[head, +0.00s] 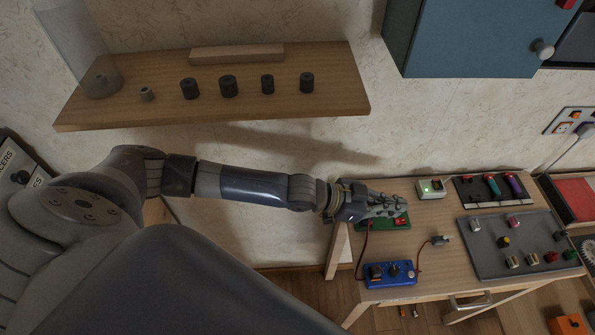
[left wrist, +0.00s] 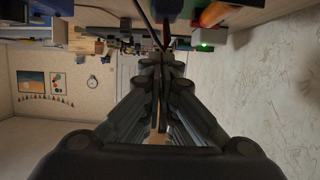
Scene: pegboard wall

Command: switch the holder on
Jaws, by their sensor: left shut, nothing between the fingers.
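A green board (head: 367,227) with a red part (head: 401,220) lies on the small wooden table (head: 430,232), near its left edge. It may be the holder, but my gripper hides much of it. My left gripper (head: 398,209) is shut and empty, with its fingertips over the board, close to the red part. I cannot tell whether they touch. The shut fingers (left wrist: 165,62) also show in the left wrist view. A red wire runs from the board to a blue box (head: 391,275) with dark knobs. My right gripper is not in view.
A white box (head: 432,188) with a lit green light stands behind the board. A grey tray (head: 490,262) with several small parts lies to the right. A wooden shelf (head: 340,95) with dark cylinders hangs above my arm. A small connector (head: 441,240) lies mid-table.

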